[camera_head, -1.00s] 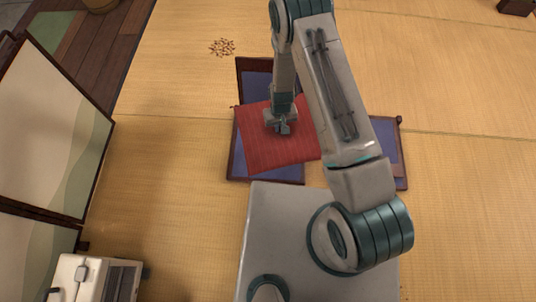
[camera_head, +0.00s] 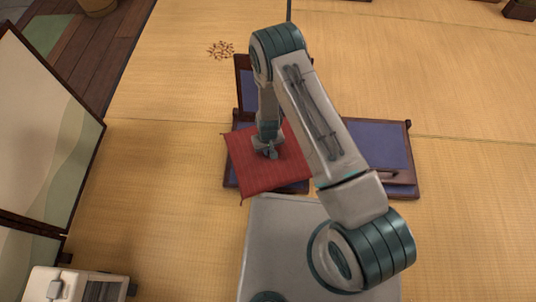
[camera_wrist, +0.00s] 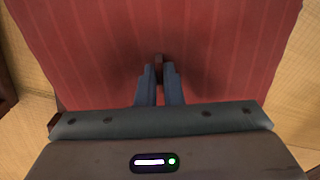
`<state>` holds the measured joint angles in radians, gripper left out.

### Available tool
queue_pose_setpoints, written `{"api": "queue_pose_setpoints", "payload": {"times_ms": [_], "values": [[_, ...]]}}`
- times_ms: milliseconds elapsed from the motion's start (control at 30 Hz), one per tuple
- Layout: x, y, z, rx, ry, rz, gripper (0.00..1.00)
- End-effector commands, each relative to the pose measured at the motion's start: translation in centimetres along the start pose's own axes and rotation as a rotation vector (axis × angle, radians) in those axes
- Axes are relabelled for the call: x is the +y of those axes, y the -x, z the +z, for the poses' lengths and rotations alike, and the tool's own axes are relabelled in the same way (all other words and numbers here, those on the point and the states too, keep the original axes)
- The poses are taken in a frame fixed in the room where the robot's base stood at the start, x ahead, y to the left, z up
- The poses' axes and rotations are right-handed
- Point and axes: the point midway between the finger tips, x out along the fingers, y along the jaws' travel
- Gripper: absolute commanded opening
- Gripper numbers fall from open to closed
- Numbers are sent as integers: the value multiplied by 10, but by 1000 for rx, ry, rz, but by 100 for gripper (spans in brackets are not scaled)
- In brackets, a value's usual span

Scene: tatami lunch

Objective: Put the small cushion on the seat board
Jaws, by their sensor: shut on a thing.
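The small cushion (camera_head: 260,178) is red, square and ribbed. My gripper (camera_head: 270,155) is shut on it from above, near its middle. In the wrist view my fingers (camera_wrist: 159,80) are closed at a small dark tab on the red cloth (camera_wrist: 240,50). Below the cushion, dark-framed wooden pieces with blue panels lie on the mat; I take the low part under the cushion as the seat board (camera_head: 230,181), mostly hidden. The cushion overhangs its left and near edges. I cannot tell whether the cushion touches it.
Another blue panel in a dark frame (camera_head: 378,143) lies to the right, partly behind my arm. A dark-framed blue piece (camera_head: 246,84) is beyond the cushion. A folding screen (camera_head: 45,130) and a white box (camera_head: 75,285) stand at the left. Open tatami surrounds them.

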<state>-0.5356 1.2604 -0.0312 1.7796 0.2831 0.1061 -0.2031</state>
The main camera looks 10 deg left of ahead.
Motion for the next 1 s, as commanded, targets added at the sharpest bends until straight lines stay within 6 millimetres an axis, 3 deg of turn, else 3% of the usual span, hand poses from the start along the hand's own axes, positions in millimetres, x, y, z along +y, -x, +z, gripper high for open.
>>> {"api": "queue_pose_setpoints", "payload": {"times_ms": [167,567,600,667,1000], "values": [[0,-28,0,0,-2,0,0],[0,-33,0,1,-1,0,0],[0,-32,0,1,-1,0,15],[0,-31,0,1,-1,0,29],[0,-28,0,1,-1,0,29]]}}
